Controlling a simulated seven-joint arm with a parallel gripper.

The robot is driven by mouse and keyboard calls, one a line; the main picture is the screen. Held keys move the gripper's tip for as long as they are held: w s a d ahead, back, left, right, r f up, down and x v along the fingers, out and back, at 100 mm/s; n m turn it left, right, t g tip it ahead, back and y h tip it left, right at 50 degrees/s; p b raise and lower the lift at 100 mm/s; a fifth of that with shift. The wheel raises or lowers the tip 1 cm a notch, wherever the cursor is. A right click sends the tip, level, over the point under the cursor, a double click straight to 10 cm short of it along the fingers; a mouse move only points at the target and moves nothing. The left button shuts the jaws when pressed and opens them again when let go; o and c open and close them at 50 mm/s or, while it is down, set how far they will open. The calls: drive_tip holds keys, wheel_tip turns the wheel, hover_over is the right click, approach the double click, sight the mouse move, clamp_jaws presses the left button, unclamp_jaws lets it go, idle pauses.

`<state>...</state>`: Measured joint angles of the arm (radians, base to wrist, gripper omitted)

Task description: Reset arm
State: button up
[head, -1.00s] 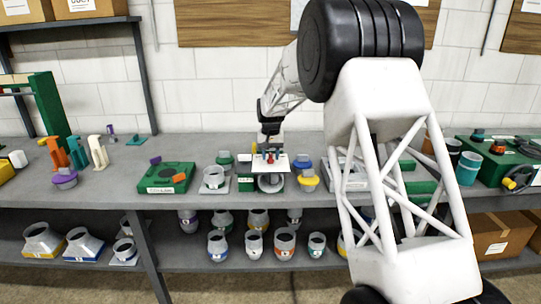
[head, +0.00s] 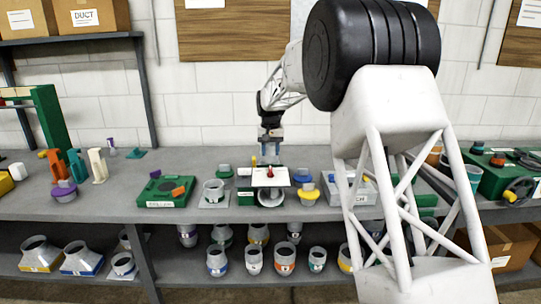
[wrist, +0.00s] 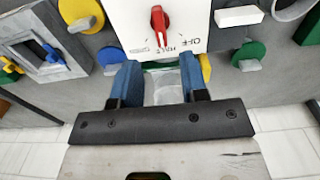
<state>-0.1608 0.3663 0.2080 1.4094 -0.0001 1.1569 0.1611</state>
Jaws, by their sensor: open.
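My gripper (head: 270,154) is above the middle of the workbench (head: 110,194), pointing down, with its blue fingers apart and nothing seen between them. Its fingers also show in the wrist view (wrist: 160,85). Below it in the head view is a white panel (head: 268,177) with a red knob (head: 270,172). The panel also shows in the wrist view (wrist: 190,35), with the red knob (wrist: 159,26) and handwritten marks, partly legible as "OFF" and "HALT". A gap separates my fingers from the panel in the head view.
Left of the panel stand a grey round duct collar (head: 214,193) and a green box (head: 166,190). A yellow-and-blue piece (head: 309,193) and a grey box (head: 350,190) stand to the right. Several duct fittings fill the lower shelf (head: 200,277).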

idle(0.3)
drive_tip(key=s+d+r, duration=0.4)
drive_tip(key=s, duration=0.7)
drive_tip(key=s+d+r+t, duration=0.1)
drive_tip(key=s+d+r, duration=0.2)
drive_tip(key=s, duration=0.7)
drive_tip(key=s+d+r, duration=0.4)
drive_tip(key=s, duration=0.7)
drive_tip(key=s+d+f, duration=0.1)
drive_tip(key=s+f, duration=0.1)
drive_tip(key=s, duration=0.8)
drive_tip(key=s+d+f+t, duration=0.1)
drive_tip(key=s+d+f, duration=0.1)
drive_tip(key=s, duration=0.8)
drive_tip(key=s+d+f, duration=0.1)
drive_tip(key=s+f, duration=0.3)
drive_tip(key=s, duration=0.7)
drive_tip(key=shift+d+f+t, duration=0.2)
drive_tip(key=shift+f+t, duration=0.05)
drive_tip(key=shift+t, duration=0.05)
drive_tip(key=shift+w+r, duration=0.1)
drive_tip(key=shift+w, duration=0.05)
drive_tip(key=shift+c, duration=0.2)
